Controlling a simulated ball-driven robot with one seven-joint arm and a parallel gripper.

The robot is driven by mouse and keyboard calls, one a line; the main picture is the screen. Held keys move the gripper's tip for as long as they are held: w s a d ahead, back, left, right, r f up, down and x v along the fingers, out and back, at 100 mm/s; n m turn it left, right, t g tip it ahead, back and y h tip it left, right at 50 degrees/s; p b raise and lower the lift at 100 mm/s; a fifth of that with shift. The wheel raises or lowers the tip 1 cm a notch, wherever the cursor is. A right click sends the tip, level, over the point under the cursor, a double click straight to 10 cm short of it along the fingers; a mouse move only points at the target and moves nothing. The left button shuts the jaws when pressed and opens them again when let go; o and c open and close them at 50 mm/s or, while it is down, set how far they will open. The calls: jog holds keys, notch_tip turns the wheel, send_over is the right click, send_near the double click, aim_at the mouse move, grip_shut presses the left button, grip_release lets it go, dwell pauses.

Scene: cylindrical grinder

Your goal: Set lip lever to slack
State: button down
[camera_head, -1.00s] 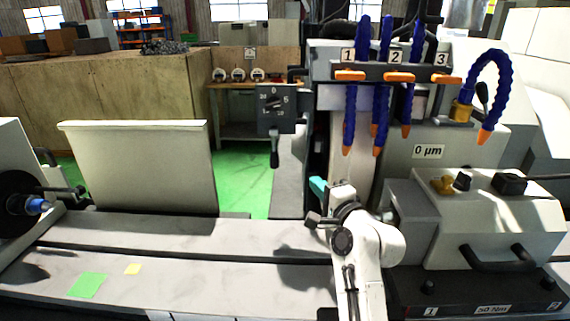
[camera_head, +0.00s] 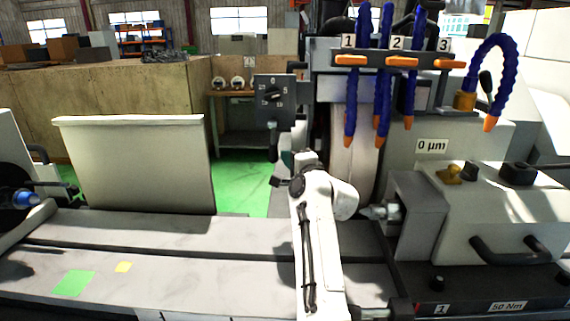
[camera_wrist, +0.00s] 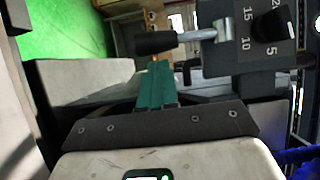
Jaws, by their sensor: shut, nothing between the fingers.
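A lever with a black handle hangs below the grey dial box (camera_head: 273,93) in the head view; its lower part (camera_head: 273,146) shows beside my arm. In the wrist view the black handle (camera_wrist: 158,42) on a metal shaft sticks out from the box (camera_wrist: 246,60). No name shows on this lever. My gripper's teal fingers (camera_wrist: 157,80) are shut and empty, with their tips close to the handle; I cannot tell whether they touch it.
The grinding wheel (camera_head: 355,145) and the blue coolant hoses (camera_head: 386,85) stand to the right of the box. The workhead (camera_head: 490,215) is further right. A pale guard panel (camera_head: 135,165) stands to the left. Green floor (camera_head: 240,185) shows between them, and the machine bed (camera_head: 180,235) runs in front.

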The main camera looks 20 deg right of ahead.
aim_at(272, 156)
jog(key=shift+w+a, duration=0.35)
jog(key=shift+a, duration=0.05)
jog(key=shift+a, duration=0.1)
jog(key=shift+a+f+m+b, duration=0.1)
jog(key=shift+a+m+b, duration=0.05)
jog(key=shift+m+b, duration=0.2)
jog(key=shift+w+a+f+m+t, duration=0.1)
jog(key=shift+a+m+t, duration=0.1)
jog(key=shift+m+t, duration=0.1)
jog(key=shift+w+a+f+m+t+b, duration=0.15)
jog(key=shift+a+m+t+b, duration=0.1)
jog(key=shift+a+m+b, duration=0.25)
jog(key=shift+w+a+f+m+t+b, duration=0.15)
jog(key=shift+a+m+t+b, duration=0.1)
jog(key=shift+a+m+b, duration=0.15)
jog(key=w+a+r+m+t+h+b, duration=0.2)
jog(key=a+m+t+h+b, duration=0.1)
jog(key=m, duration=0.6)
jog(key=shift+a+r+h+b, duration=0.25)
jog(key=shift+a+b, duration=0.55)
jog(key=shift+a, duration=0.6)
